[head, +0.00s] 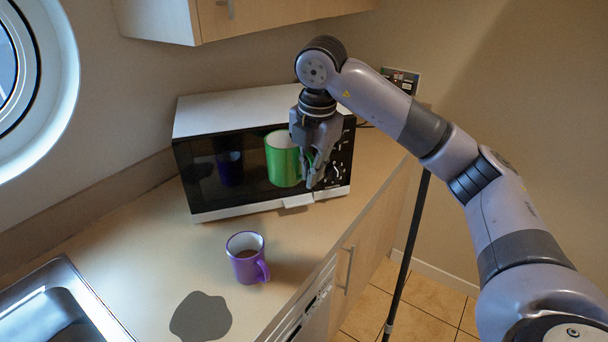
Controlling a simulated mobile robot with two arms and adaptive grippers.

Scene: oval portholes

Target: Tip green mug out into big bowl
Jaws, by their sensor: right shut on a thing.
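The green mug (282,160) is held up in front of the microwave door, close to upright. My right gripper (314,180) comes down from above and is shut on the mug at its right side, where the handle is. The gripper's fingers partly cover the mug's right edge and handle. The mug's contents cannot be made out from here. No big bowl shows in the head view. My left gripper is not in view.
A purple mug (247,258) with brown contents stands on the counter (150,258). A flat grey patch (201,317) lies near the front edge. The microwave (205,177) stands behind, the sink (62,305) at lower left, a cabinet (270,15) overhead.

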